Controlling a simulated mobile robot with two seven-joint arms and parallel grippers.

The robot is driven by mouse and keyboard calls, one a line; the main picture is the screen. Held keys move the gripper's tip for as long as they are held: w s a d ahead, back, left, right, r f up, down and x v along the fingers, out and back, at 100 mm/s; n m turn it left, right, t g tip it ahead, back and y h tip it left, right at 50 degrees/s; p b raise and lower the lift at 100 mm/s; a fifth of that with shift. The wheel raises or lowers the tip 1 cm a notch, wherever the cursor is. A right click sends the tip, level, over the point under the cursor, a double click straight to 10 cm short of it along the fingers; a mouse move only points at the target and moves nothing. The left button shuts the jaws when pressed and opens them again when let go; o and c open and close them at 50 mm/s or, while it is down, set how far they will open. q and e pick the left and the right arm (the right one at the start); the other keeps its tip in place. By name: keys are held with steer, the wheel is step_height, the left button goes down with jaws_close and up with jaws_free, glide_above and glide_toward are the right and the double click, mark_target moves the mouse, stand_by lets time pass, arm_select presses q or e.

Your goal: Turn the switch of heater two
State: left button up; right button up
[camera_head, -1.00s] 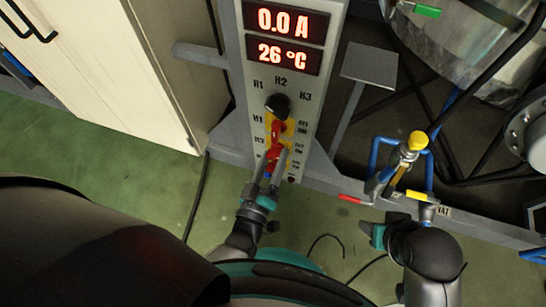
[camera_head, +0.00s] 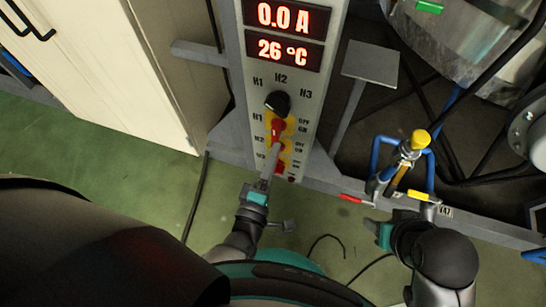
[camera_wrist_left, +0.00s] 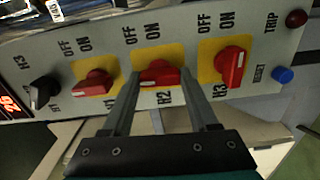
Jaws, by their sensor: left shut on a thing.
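The switch of heater two (camera_wrist_left: 160,74) is a red knob on a yellow plate, the middle one of three in the left wrist view. My left gripper (camera_wrist_left: 159,70) has one finger on each side of this knob and is shut on it. The knob's white mark is toward its left end there. In the head view the left gripper (camera_head: 273,152) reaches the column of red knobs from below and partly hides them. My right gripper (camera_head: 381,234) is at the lower right, away from the panel; its fingers do not show clearly.
The H1 knob (camera_wrist_left: 96,83) and H3 knob (camera_wrist_left: 232,66) flank the held one. A black selector (camera_head: 278,103) sits above, under displays reading 0.0 A and 26 °C. A blue-piped valve (camera_head: 419,139) stands to the right. A white cabinet (camera_head: 110,70) is on the left.

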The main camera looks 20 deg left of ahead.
arm_select(q)
steer(key=shift+n, duration=0.4)
arm_select(e)
steer(key=shift+s+r, duration=0.1)
steer(key=shift+r, duration=0.15)
arm_select(q)
steer(key=o, duration=1.4)
arm_select(e)
steer(key=shift+f, duration=0.1)
